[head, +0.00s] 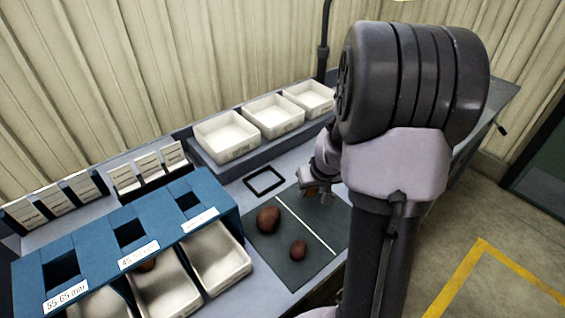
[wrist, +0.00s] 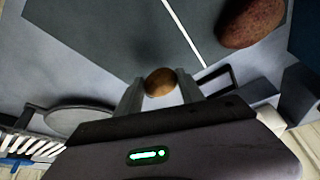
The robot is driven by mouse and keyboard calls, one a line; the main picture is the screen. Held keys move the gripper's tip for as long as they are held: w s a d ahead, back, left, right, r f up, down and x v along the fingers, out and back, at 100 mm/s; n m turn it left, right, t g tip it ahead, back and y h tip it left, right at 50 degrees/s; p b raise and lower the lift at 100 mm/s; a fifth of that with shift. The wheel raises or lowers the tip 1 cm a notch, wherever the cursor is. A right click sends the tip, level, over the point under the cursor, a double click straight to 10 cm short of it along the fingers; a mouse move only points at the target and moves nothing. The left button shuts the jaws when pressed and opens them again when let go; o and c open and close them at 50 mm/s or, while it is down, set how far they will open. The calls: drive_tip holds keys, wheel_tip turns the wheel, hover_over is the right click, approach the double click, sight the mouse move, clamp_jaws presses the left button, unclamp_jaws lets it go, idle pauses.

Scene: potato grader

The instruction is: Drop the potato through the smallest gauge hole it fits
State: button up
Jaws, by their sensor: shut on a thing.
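A small tan potato (wrist: 160,82) sits between the two fingers of my gripper (wrist: 159,88), which is shut on it. In the head view my gripper (head: 316,188) is above the right part of the dark mat, with the potato mostly hidden. The blue gauge stand (head: 88,243) is at the lower left, with three square holes: a large left hole (head: 61,272), a middle hole (head: 130,233) and a small right hole (head: 189,201). The left label reads 55-65 mm; the middle one begins with 45; the right one is unreadable.
Two reddish potatoes, a larger one (head: 268,219) and a smaller one (head: 298,250), lie on the dark mat (head: 270,268). White bins (head: 220,262) stand under the gauge; the middle one holds a potato (head: 147,265). Three white trays (head: 226,137) stand behind. A black frame (head: 264,180) lies between.

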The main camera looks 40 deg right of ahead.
sight(310, 192)
drive_tip(key=shift+w+d, duration=0.45)
drive_tip(key=shift+w, duration=0.25)
drive_tip(key=shift+w+d+f, duration=0.15)
drive_tip(key=shift+w+f, duration=0.05)
drive_tip(key=shift+f, duration=0.2)
drive_tip(key=shift+f+b, duration=1)
drive_tip(key=shift+f, duration=0.45)
drive_tip(key=shift+f, duration=0.15)
drive_tip(key=o, duration=1.3)
